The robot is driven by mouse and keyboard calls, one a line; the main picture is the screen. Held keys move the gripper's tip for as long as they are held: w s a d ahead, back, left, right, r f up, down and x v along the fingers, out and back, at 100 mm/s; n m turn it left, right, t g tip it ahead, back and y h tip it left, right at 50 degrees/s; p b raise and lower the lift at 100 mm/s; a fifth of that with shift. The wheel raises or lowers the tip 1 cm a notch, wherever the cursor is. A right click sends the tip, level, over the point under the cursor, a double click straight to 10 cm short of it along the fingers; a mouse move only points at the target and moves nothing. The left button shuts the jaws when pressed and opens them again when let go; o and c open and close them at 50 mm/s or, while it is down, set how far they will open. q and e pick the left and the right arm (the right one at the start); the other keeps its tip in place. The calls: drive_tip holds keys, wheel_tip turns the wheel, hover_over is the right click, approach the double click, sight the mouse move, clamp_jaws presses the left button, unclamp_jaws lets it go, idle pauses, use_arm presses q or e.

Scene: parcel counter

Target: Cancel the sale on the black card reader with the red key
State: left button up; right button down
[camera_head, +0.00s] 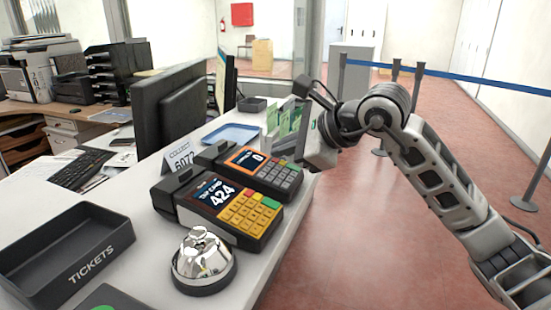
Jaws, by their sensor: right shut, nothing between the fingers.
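Two card readers stand on the white counter. My left gripper is out of view.
A silver bell (204,260) stands in front of the nearer reader. A black tickets tray (68,258) is at left. A monitor (172,112), a number card (180,157) and a blue tray (233,134) stand behind. Leaflets (289,118) are close behind my right gripper.

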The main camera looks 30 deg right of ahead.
sight(291, 167)
drive_tip(key=shift+d+r, duration=0.1)
drive_tip(key=shift+r, duration=0.35)
drive_tip(key=shift+s+d+r+p, duration=0.15)
drive_tip(key=shift+r+p, duration=0.4)
drive_tip(key=shift+r, duration=0.3)
drive_tip(key=shift+s+d+r+p, duration=0.1)
drive_tip(key=shift+s+r+p, duration=0.1)
drive_tip(key=shift+r+p, duration=0.5)
drive_tip(key=shift+s+d+r+p, duration=0.15)
drive_tip(key=shift+r+p, duration=0.3)
drive_tip(key=shift+r, duration=0.5)
drive_tip(key=shift+a+f, duration=0.1)
